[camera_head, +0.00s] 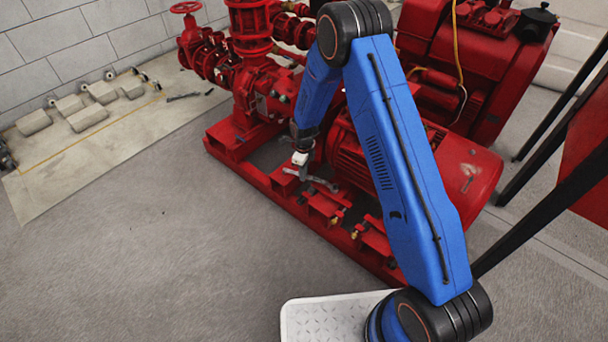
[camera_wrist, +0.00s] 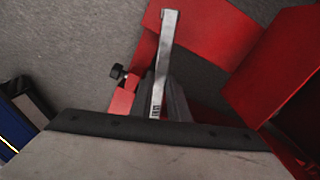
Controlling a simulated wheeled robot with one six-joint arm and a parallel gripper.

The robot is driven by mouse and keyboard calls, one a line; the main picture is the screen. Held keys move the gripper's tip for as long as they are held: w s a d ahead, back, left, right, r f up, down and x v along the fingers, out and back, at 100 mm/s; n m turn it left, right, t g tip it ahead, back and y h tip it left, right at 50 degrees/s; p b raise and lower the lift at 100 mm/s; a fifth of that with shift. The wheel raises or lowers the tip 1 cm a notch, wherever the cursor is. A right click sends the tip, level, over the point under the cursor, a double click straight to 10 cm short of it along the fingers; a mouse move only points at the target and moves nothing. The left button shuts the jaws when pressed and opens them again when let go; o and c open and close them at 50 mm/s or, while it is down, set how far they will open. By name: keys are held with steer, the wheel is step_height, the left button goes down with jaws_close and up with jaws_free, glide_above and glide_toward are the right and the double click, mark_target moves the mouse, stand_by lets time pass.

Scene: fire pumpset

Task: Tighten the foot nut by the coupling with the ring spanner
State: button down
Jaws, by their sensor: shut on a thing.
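My gripper (camera_head: 301,176) is low beside the red base frame, at the near side of the pump and motor set. It is shut on a grey metal spanner (camera_head: 322,183). In the wrist view the spanner's shank (camera_wrist: 164,60) runs from the finger tips (camera_wrist: 168,100) away over the red steel; its ring end cannot be made out. The red motor (camera_head: 365,160) stands behind my arm. The foot nut by the coupling cannot be told apart; my gripper and arm cover part of that area. I cannot tell whether the spanner touches a nut.
A black-headed bolt (camera_wrist: 117,72) sits on a red bracket beside the spanner in the wrist view. The red base frame (camera_head: 250,175) carries brackets along its near edge. A mat (camera_head: 60,160) with loose parts lies at left. The floor (camera_head: 160,260) in front is clear.

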steer(key=shift+r, duration=2.05)
